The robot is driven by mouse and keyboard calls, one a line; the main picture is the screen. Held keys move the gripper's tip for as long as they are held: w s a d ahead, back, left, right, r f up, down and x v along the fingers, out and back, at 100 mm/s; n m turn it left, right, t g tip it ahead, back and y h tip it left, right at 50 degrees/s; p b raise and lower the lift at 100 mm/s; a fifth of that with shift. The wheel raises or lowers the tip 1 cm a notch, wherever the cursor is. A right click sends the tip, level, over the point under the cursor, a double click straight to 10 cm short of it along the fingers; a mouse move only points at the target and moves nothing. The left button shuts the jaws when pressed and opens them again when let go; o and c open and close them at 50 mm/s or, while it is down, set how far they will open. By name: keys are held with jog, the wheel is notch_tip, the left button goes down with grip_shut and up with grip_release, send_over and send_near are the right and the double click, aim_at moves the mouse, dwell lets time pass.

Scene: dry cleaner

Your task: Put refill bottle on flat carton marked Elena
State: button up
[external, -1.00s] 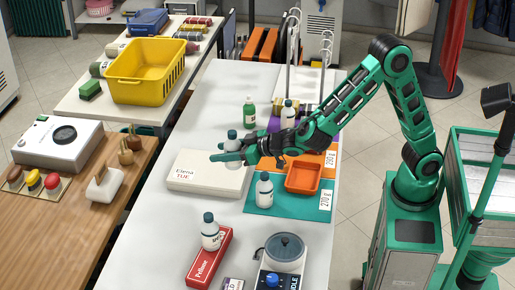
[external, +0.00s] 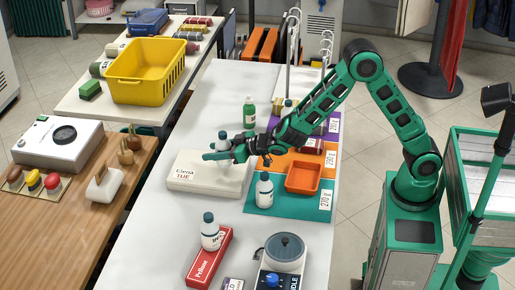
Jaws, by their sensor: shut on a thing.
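My gripper (external: 222,153) is shut on a white refill bottle with a dark cap (external: 222,143), held upright. The fingers hide its lower part. The flat cream carton marked "Elena TUE" (external: 205,183) lies on the white table. My gripper and the bottle appear over the carton's back part; I cannot tell whether the bottle touches it. The carton's top looks otherwise bare. Similar white bottles stand on the teal mat (external: 264,190) and on the red box (external: 210,233).
A green bottle (external: 249,112) stands behind my gripper. An orange tray (external: 303,177) is right of the carton, on coloured mats with weight labels. A scale (external: 285,250) stands at the front. The table (external: 165,240) is clear in front of the carton.

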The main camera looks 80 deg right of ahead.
jog(key=shift+f, duration=1.35)
jog(key=o, duration=1.3)
jog(key=shift+f, duration=0.1)
jog(key=shift+c, duration=0.2)
